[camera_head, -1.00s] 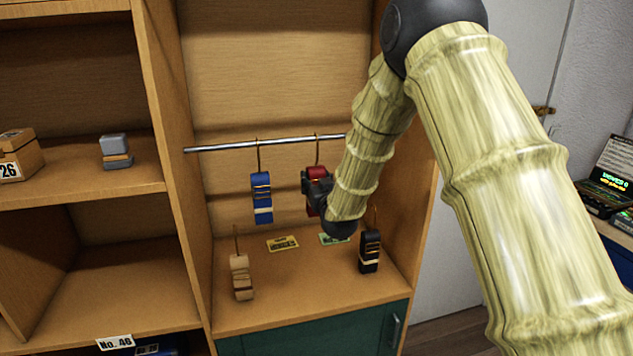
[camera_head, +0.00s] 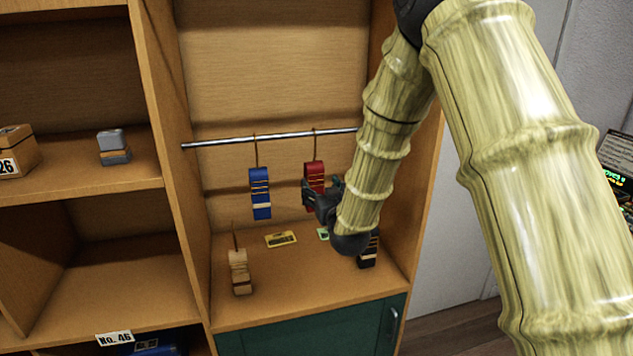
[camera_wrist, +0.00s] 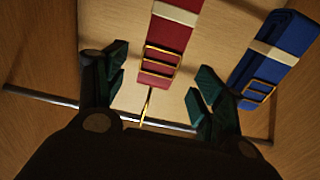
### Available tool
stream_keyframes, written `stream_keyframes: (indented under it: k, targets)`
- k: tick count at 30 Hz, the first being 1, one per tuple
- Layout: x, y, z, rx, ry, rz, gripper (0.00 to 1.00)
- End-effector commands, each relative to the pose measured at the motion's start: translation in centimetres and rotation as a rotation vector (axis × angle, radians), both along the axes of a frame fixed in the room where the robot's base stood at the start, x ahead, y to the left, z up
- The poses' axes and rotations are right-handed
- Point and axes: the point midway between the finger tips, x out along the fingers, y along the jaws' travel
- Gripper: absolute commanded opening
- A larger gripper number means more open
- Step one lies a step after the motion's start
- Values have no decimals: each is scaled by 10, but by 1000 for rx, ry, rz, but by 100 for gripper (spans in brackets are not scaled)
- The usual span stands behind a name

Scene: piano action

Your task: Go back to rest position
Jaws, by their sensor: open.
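My gripper (camera_head: 318,197) is in front of the red piece (camera_head: 314,174), which hangs by a hook from a metal rod (camera_head: 230,143). In the wrist view my gripper (camera_wrist: 157,88) is open, its two dark green fingers apart on either side of the red piece (camera_wrist: 167,42) with gaps between. A blue piece (camera_head: 260,195) hangs left of it on the same rod, and it also shows in the wrist view (camera_wrist: 275,50). My forearm and wrist hide the right part of the rod.
A beige piece (camera_head: 240,272) and a black piece (camera_head: 367,252), partly hidden by my wrist, stand on the shelf floor (camera_head: 300,295). A yellow card (camera_head: 281,240) lies between them. The cabinet's right side wall (camera_head: 422,180) is close to my arm.

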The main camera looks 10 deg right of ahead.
Motion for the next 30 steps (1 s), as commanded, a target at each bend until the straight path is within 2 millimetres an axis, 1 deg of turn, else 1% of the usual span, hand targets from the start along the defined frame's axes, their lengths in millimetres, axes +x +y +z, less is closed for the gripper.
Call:
stream_keyframes:
  k: [1,3,6,10,12,14,17,18,20,21,23,24,26,27,29,30]
  targets:
    - [-9,0,0,0,1,0,69]
    - [-19,-1,0,0,1,0,69]
    - [-29,-1,0,0,0,0,69]
    - [-37,-1,-1,0,1,0,69]
    - [-41,-1,-7,0,12,0,69]
    - [-44,-2,-19,0,34,-1,69]
    - [-54,-3,-58,1,104,-2,69]
    - [-61,-3,-77,2,141,-2,69]
    - [-72,-4,-110,1,206,-4,69]
    - [-81,-4,-132,2,250,-5,69]
    - [-95,-5,-164,3,315,-6,69]
    - [-105,-5,-185,4,360,-7,69]
    - [-121,-6,-215,3,425,-8,69]
    - [-133,-7,-235,4,470,-9,69]
    - [-153,-8,-265,4,538,-11,69]
    - [-166,-8,-284,5,580,-12,69]
